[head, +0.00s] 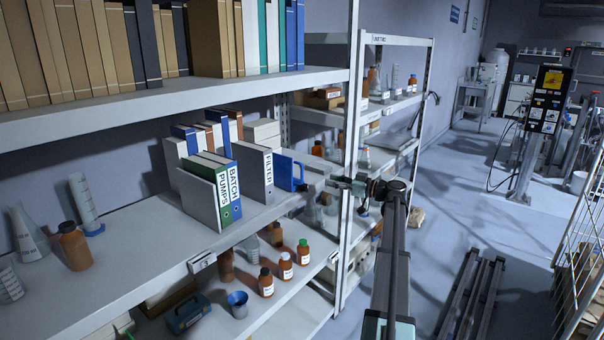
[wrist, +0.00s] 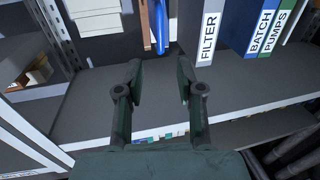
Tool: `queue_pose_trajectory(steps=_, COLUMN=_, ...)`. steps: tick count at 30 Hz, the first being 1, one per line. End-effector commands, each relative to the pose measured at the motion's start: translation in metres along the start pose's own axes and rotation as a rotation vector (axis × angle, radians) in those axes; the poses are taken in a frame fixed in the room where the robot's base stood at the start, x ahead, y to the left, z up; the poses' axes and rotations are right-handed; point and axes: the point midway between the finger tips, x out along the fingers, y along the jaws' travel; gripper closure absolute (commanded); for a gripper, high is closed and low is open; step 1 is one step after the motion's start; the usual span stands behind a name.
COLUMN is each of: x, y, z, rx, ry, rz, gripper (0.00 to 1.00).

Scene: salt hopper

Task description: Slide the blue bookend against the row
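The blue bookend (head: 288,172) stands upright on the middle shelf, right of the grey FILTER binder (head: 256,172). In the wrist view the bookend (wrist: 161,28) is a narrow blue edge, left of the FILTER binder (wrist: 207,35). A narrow gap seems to lie between them; contact deeper in is unclear. The row also has a blue BATCH binder (head: 234,190) and a green PUMPS binder (head: 224,197), with a grey panel (head: 200,198) at its left. My gripper (head: 340,184) is right of the bookend in the head view. In the wrist view my gripper (wrist: 160,75) is open and empty, short of the bookend.
A shelf upright (head: 350,140) stands close to my gripper. Brown bottles (head: 285,265) stand on the shelf below. The upper shelf (head: 180,105) carries more binders. The shelf surface (wrist: 130,100) before the binders is clear. A brown bottle (head: 74,246) stands far left.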

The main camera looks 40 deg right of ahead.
Motion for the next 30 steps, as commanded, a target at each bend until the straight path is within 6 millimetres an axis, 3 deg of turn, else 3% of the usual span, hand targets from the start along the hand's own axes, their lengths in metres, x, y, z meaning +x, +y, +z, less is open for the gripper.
queue_pose_trajectory(steps=15, x=0.101, y=0.001, z=-0.002, rx=0.002, ry=-0.001, rz=-0.001, gripper=0.63)
queue_pose_trajectory(steps=22, x=0.126, y=0.000, z=-0.001, rx=0.002, ry=-0.001, rz=0.000, gripper=0.63)
queue_pose_trajectory(steps=30, x=0.131, y=0.000, z=0.001, rx=0.001, ry=-0.001, rz=0.001, gripper=0.63)
